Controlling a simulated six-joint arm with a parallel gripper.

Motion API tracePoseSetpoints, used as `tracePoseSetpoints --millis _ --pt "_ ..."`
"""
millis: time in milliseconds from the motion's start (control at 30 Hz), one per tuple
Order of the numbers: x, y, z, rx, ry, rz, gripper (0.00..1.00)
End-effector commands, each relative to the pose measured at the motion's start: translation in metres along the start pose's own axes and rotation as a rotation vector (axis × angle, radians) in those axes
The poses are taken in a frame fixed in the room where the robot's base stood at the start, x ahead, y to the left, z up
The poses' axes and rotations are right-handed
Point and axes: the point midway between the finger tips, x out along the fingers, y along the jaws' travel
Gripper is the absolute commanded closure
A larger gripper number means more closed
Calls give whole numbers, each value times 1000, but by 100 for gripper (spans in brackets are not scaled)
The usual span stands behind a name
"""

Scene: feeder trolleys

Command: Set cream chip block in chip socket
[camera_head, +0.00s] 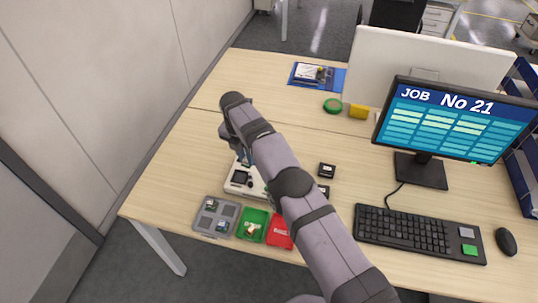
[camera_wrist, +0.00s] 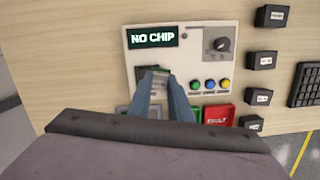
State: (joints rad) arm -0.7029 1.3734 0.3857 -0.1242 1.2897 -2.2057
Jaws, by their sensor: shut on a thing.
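The white test unit (camera_wrist: 205,70) carries a display (camera_wrist: 153,37) reading "NO CHIP". It also shows in the head view (camera_head: 237,188), partly behind my arm. The dark chip socket (camera_wrist: 143,74) is on its face below the display, partly covered by my fingers. My gripper (camera_wrist: 161,80) is over the socket, its two blue-grey fingers close together and shut on a small block. A pale patch shows between the fingertips, taken as the cream chip block; most of it is hidden. I cannot tell whether it is seated in the socket or just above it.
A grey compartment tray (camera_head: 203,229), a green bin (camera_head: 242,222) and a red bin (camera_head: 270,240) line the desk's front edge. Small black blocks (camera_head: 327,170) stand right of the unit. A keyboard (camera_head: 405,231) and monitor (camera_head: 455,118) are farther right. The desk's left part is clear.

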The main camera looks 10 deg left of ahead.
Motion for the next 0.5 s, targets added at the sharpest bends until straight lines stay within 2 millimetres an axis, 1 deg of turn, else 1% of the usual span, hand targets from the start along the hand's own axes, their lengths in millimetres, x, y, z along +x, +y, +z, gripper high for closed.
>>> tracePoseSetpoints --millis 33,100,200,500 --pt "-2 7 -5 -52 1 8 100" --pt "-4 14 -10 -113 1 18 100" --pt "-4 20 -16 -170 1 27 100" --pt "-4 23 -18 -204 1 31 100"
